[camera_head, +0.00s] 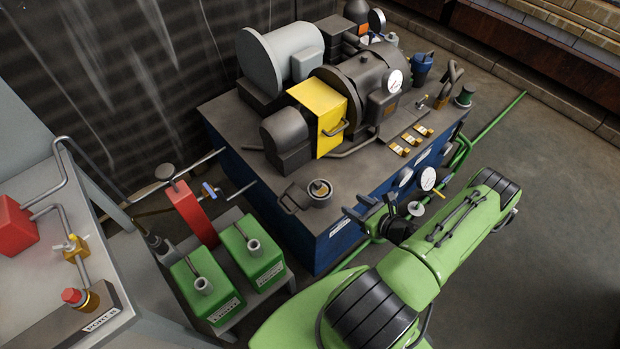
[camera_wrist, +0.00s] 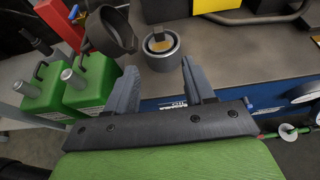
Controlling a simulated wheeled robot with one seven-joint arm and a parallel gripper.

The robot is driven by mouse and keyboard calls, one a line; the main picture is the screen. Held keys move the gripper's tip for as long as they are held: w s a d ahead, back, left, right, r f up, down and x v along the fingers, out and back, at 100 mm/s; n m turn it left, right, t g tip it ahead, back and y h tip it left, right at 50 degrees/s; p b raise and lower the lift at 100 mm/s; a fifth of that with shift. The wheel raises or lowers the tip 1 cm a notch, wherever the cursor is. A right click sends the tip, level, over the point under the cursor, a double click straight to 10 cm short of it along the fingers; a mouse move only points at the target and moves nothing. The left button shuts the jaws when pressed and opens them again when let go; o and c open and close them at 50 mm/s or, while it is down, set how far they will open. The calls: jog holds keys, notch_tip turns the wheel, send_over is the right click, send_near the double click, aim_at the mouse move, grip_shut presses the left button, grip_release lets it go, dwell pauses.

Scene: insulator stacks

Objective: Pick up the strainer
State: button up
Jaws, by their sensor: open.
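What I take to be the strainer (camera_head: 318,195) is a short grey cylinder with a brass-coloured piece in its open top. It stands near the front edge of the blue cabinet's grey top, with a dark looped part at its left. In the wrist view the strainer (camera_wrist: 162,61) is ahead, between the directions of my two fingers, and the dark ring-like part (camera_wrist: 108,30) is at its upper left. My gripper (camera_head: 366,204) is open and empty, to the right of the strainer. In the wrist view my gripper (camera_wrist: 160,72) shows both fingers apart, with nothing held.
The blue cabinet (camera_head: 335,243) carries a yellow box (camera_head: 317,117), a dark motor with a gauge and brass fittings. Two green boxes (camera_head: 252,255) and a red post (camera_head: 192,212) stand at left. Gauges and a green pipe line the cabinet's right front. Open floor lies at right.

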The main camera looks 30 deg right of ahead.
aim_at(320, 185)
jog(key=b+x, duration=0.4)
jog(key=x, duration=1.1)
jog(key=shift+w+a, duration=0.1)
jog(key=shift+w, duration=0.05)
jog(key=shift+c, duration=0.4)
grip_shut()
